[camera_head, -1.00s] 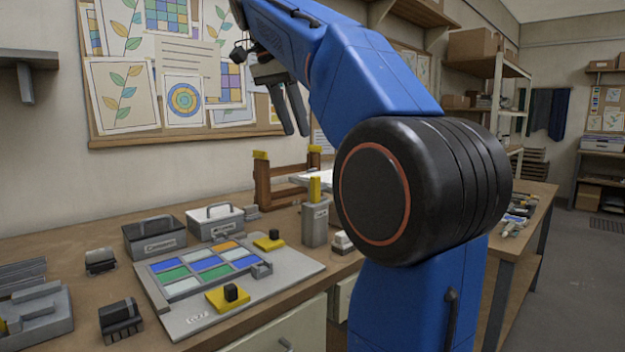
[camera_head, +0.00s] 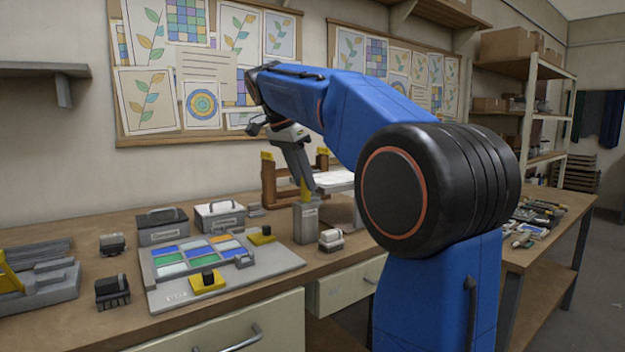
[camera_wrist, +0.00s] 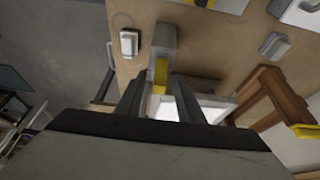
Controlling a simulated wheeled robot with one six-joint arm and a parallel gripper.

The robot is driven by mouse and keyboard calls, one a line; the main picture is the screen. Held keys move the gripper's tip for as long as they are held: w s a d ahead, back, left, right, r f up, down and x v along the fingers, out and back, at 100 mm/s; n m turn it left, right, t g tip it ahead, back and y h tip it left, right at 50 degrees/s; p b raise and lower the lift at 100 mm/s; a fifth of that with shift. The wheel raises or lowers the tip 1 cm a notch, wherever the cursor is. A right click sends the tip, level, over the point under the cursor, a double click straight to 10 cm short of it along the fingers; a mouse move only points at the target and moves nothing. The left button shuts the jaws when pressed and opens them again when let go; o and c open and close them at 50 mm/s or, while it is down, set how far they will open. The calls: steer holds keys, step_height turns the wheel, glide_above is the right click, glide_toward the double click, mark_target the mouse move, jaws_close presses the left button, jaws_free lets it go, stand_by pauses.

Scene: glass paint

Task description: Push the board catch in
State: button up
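The grey board (camera_head: 225,281) lies on the bench with coloured glass panes on it. A small grey block (camera_head: 243,261), which may be the board catch, sits at the panes' right front corner; I cannot tell how far in it is. Two yellow pieces with black knobs, one at the front (camera_head: 208,283) and one at the back (camera_head: 262,236), sit on the board. My gripper (camera_head: 304,186) is to the right of the board, above a grey holder (camera_head: 306,225). In the wrist view my gripper (camera_wrist: 157,82) is open, with the holder's yellow handle (camera_wrist: 160,72) between its fingertips; contact is unclear.
A brown wooden rack (camera_head: 269,180) stands behind the holder. A small white-topped block (camera_head: 331,239) is at its right. Two grey boxes with handles, one dark (camera_head: 163,231) and one light (camera_head: 220,216), stand behind the board. A dark block (camera_head: 112,291) lies left of it.

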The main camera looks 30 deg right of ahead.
steer(key=shift+f, duration=0.1)
jaws_close()
steer(key=shift+w+d, duration=0.1)
steer(key=shift+d, duration=1.8)
jaws_free()
steer(key=shift+d, duration=0.15)
